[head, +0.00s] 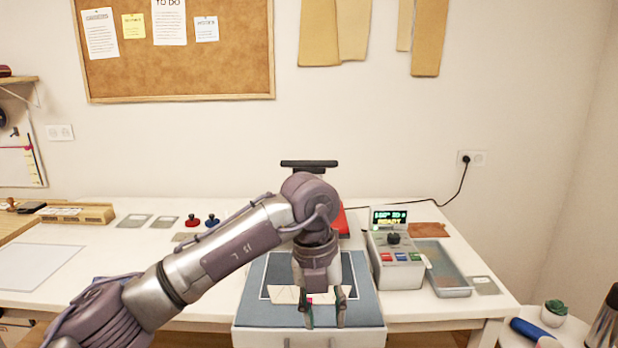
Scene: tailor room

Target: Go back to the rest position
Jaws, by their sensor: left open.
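My left arm comes in from the lower left and reaches over the white table (130,255). Its gripper (323,312) points down, with its two fingers apart, over the blue-grey padded top (262,313) of a white unit at the table's front. I see nothing held. Whether the fingertips touch the pad I cannot tell. My right gripper is not in view.
Behind my arm stands a red device with a black handle (309,163), partly hidden. A control box (397,272) with a lit display and a grey tray (440,272) stand to the right. Red and blue knobbed pieces (193,220) sit at the back left. The front left tabletop is mostly clear.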

